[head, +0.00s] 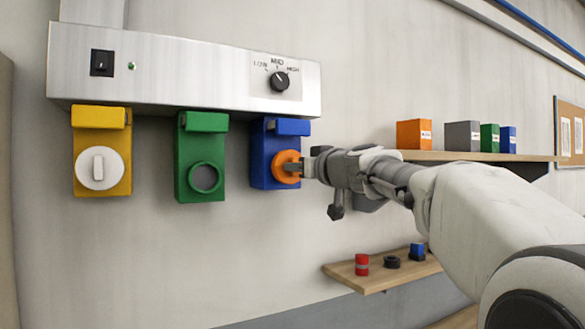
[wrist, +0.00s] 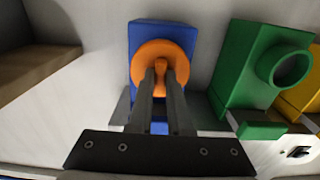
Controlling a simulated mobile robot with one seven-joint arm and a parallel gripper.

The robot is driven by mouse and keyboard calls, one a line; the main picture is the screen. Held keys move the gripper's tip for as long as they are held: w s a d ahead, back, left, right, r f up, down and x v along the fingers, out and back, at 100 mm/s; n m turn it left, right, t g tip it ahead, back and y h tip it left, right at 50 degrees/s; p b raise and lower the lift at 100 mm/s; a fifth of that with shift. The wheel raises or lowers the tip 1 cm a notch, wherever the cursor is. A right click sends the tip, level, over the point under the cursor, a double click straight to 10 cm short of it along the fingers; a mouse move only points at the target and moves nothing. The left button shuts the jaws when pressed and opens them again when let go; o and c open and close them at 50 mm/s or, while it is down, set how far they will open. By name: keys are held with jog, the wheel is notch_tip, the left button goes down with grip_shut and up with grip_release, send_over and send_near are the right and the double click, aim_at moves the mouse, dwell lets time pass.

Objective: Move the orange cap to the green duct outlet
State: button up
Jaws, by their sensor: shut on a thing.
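The orange cap (head: 286,166) sits against the front of the blue duct outlet (head: 263,153). In the wrist view the cap (wrist: 151,52) is a round disc with a raised grip bar, and the blue outlet (wrist: 138,35) shows behind it. My gripper (head: 297,167) is shut on the cap's grip bar, and its fingers (wrist: 161,85) come up from below in the wrist view. The green duct outlet (head: 205,178) is directly left of the blue one, with its round opening uncovered. In the wrist view the green outlet (wrist: 248,62) is on the right.
The yellow outlet (head: 100,170) at the left bears a white cap (head: 99,167). A metal control panel (head: 190,70) with a knob and switch is above the outlets. A shelf (head: 470,157) with several boxes and a lower shelf (head: 345,271) with small items are at the right.

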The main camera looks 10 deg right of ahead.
jog(key=shift+s+f, duration=0.1)
jog(key=b+v, duration=0.5)
jog(key=v, duration=0.1)
jog(key=shift+s, duration=0.35)
dwell(0.6)
dwell(1.3)
